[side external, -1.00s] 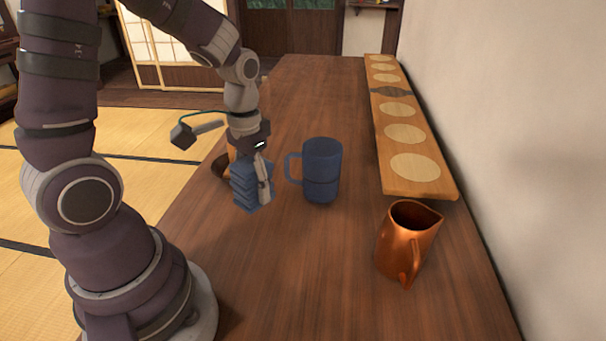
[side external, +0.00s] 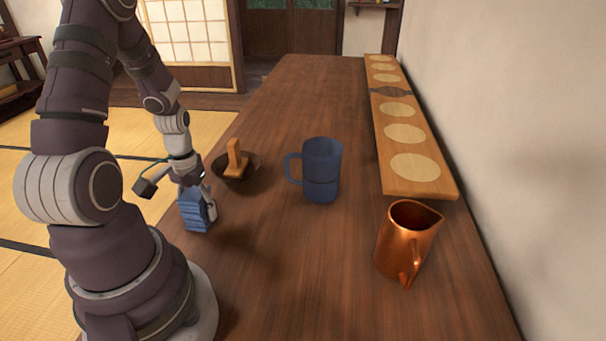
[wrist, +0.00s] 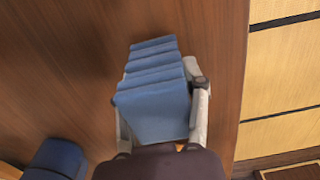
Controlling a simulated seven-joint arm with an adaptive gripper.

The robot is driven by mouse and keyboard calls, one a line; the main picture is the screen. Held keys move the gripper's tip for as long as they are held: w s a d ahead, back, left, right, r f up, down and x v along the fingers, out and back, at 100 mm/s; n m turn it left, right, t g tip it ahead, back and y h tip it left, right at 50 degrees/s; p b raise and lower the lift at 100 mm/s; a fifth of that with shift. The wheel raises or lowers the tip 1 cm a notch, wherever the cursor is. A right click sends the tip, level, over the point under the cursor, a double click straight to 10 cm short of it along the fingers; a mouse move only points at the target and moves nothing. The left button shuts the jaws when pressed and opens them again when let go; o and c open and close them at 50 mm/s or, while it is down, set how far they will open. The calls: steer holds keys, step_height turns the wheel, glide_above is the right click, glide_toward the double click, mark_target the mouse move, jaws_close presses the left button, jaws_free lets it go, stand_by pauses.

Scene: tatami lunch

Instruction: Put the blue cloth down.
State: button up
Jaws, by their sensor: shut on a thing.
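The blue cloth (side external: 195,211) is a folded, layered block held in my gripper (side external: 198,196) at the left edge of the table in the side external view. In the wrist view the cloth (wrist: 155,95) sits between both fingers of my gripper (wrist: 158,118), which are shut on it. The wood table top shows beside it, with the table's edge close by on the right. In the side view I cannot tell whether the cloth's underside touches the table; part of it is hidden by the gripper.
A dark bowl (side external: 246,181) with a wooden block (side external: 234,155) in it stands just beyond the gripper. A blue mug (side external: 322,170) is to the right. A copper pitcher (side external: 404,242) and a long wooden board (side external: 433,187) are farther right. The table's middle front is clear.

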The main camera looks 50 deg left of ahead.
mark_target(193, 192)
steer(key=o, duration=1.2)
steer(key=shift+f, duration=0.1)
steer(key=shift+c, duration=0.2)
step_height(193, 192, up, 12)
steer(key=shift+f, duration=0.1)
steer(key=w+d+r+m+t, duration=0.2)
steer(key=d+r+m, duration=0.2)
steer(key=d, duration=0.3)
steer(key=w+d+r+m+t, duration=0.1)
steer(key=d+r+m+t, duration=0.2)
steer(key=d, duration=0.5)
steer(key=shift+w+d+r+m+t, duration=0.35)
steer(key=shift+r+m, duration=0.25)
steer(key=shift+m, duration=0.4)
steer(key=shift+a, duration=0.1)
